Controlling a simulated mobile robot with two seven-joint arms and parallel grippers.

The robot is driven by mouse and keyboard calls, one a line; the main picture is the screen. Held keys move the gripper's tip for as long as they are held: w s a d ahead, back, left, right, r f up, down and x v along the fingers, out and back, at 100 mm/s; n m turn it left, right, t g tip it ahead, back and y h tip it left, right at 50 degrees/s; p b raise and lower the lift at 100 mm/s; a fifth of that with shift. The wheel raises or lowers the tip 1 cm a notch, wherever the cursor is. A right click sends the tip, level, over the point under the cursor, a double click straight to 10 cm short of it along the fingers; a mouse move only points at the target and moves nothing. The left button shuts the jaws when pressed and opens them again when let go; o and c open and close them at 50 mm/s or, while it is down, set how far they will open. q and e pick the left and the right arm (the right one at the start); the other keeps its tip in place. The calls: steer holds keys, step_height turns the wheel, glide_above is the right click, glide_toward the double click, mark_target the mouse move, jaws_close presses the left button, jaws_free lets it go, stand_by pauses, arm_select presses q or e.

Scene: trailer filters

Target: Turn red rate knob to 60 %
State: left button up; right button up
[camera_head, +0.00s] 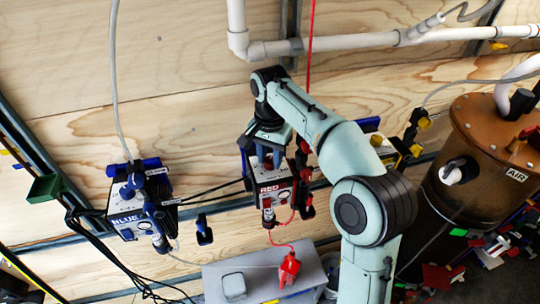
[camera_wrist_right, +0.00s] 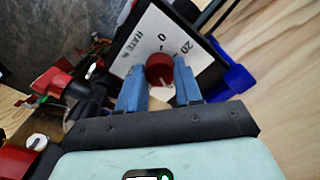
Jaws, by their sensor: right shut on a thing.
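The red pump box (camera_head: 270,186), labelled RED, is mounted on the wooden wall in the head view. My right gripper (camera_head: 265,160) reaches its top from above and hides the knob there. In the right wrist view, the red rate knob (camera_wrist_right: 159,69) sits on a white dial plate (camera_wrist_right: 150,42) marked RATE %, with 0 and 20 readable. The blue fingers of my right gripper (camera_wrist_right: 160,88) stand on both sides of the knob, shut on it. A pale pointer mark shows on the knob's lower side. The other dial numbers are hidden. My left gripper is not in view.
A blue pump box (camera_head: 127,220), labelled BLUE, hangs to the left with cables around it. A grey block (camera_head: 222,262) with a red clip (camera_head: 288,268) is below. A brown tank (camera_head: 470,160) marked AIR stands at the right. White pipes (camera_head: 330,43) run above.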

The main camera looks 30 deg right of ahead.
mark_target(270, 160)
steer(key=shift+n, duration=0.4)
steer(key=o, duration=1)
steer(key=shift+o, duration=0.2)
steer(key=shift+r, duration=0.1)
steer(key=shift+r, duration=3.65)
